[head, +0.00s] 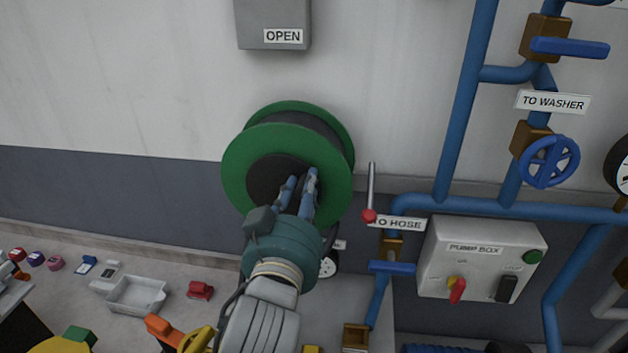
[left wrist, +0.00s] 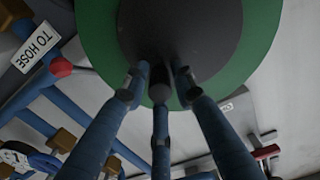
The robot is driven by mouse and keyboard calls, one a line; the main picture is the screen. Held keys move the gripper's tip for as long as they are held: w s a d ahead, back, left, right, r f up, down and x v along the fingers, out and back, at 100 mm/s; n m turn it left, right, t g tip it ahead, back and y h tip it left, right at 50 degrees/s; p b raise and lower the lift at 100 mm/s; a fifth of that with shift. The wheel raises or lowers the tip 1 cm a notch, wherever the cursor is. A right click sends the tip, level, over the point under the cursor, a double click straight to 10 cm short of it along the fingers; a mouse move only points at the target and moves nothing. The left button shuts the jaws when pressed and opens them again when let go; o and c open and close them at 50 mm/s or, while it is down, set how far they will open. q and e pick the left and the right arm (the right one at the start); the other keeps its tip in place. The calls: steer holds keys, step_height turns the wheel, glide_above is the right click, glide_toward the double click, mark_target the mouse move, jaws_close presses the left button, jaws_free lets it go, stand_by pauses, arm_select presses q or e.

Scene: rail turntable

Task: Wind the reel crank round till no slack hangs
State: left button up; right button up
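The green hose reel (head: 240,165) is on the wall in the middle of the head view, with a dark round hub facing me. Its green rim (left wrist: 262,30) and dark hub (left wrist: 205,25) fill the top of the left wrist view. My left gripper (head: 298,180) reaches up to the hub's lower right part, its blue fingers apart. In the left wrist view its fingertips (left wrist: 158,80) stand around a small dark part in front of the hub. I cannot tell whether they press on it. The crank is not clearly seen; my fingers and the dark hub hide it. My right gripper is out of view.
A rod with a red knob (head: 369,215) stands just right of the reel, beside the TO HOSE sign (head: 398,223). Blue pipes (head: 462,110) and a pump box (head: 480,265) are further right. A grey tray (head: 137,294) and small items lie at lower left.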

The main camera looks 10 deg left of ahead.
mark_target(294, 167)
arm_select(q)
steer(key=c, duration=0.4)
steer(key=shift+r, duration=0.15)
jaws_close()
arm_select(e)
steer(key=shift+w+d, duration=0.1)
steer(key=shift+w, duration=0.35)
arm_select(q)
steer(key=shift+a+r, duration=0.4)
steer(key=shift+r, duration=0.15)
steer(key=shift+a, duration=0.1)
steer(key=shift+a+r, duration=0.45)
steer(key=shift+a, duration=0.2)
